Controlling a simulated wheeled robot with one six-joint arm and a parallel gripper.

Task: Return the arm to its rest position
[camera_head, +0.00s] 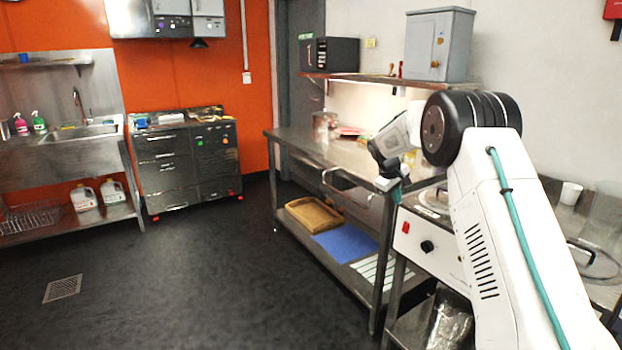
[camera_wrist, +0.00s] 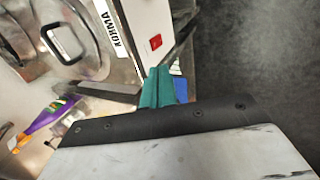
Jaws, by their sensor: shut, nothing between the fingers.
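My gripper (camera_head: 396,192) hangs at the end of my bent arm on the right of the head view. It points down in front of the steel table, close to the white unit with the red switch. In the wrist view its two teal fingers (camera_wrist: 160,86) are pressed together with nothing between them. Part of the gripper is hidden by its own wrist in the head view.
The white unit (camera_head: 421,241) and steel table (camera_head: 279,134) stand right beside my arm. The wrist view shows a lidded pot (camera_wrist: 75,45), a KORMA label (camera_wrist: 111,33) and a purple-handled utensil (camera_wrist: 47,117). The dark floor (camera_head: 190,285) at left is clear.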

